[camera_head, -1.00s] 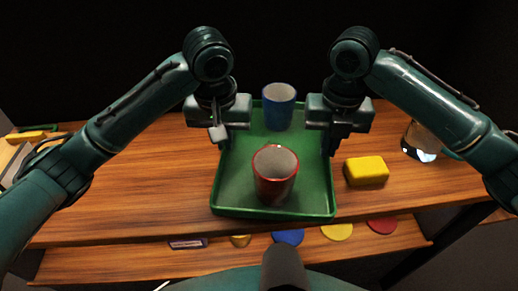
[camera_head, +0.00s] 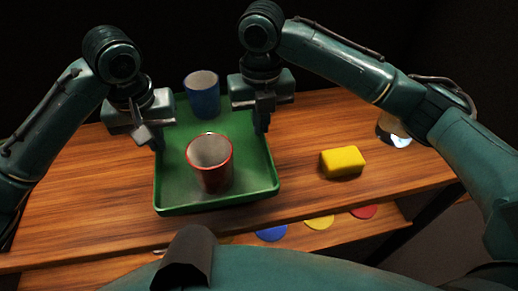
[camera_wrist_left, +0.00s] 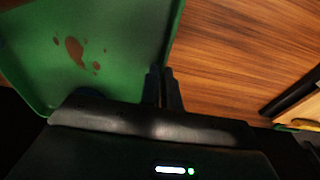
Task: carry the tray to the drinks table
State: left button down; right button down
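The green tray (camera_head: 258,182) is on or just above the wooden table; I cannot tell which. A red-rimmed cup (camera_head: 211,170) stands upright in its front part and a blue cup (camera_head: 202,98) at its far end. My left gripper (camera_head: 156,142) is at the tray's left rim. In the left wrist view its fingers (camera_wrist_left: 163,86) are close together on the edge of the tray (camera_wrist_left: 110,25), whose floor has brown spots (camera_wrist_left: 75,50). My right gripper (camera_head: 262,122) is at the right rim, fingers pointing down; its fingertips are too small to read.
A yellow block (camera_head: 342,162) lies on the wooden table (camera_head: 310,115) right of the tray. A shiny glass-like object (camera_head: 394,132) stands further right. A lower shelf holds blue (camera_head: 271,234), yellow (camera_head: 319,222) and red (camera_head: 364,211) discs. Table around the block is clear.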

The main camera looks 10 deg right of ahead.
aim_at(160, 152)
pick_arm(q)
jog(key=shift+a+f, duration=0.15)
jog(key=shift+a, duration=0.05)
pick_arm(e)
jog(key=shift+d+f, duration=0.15)
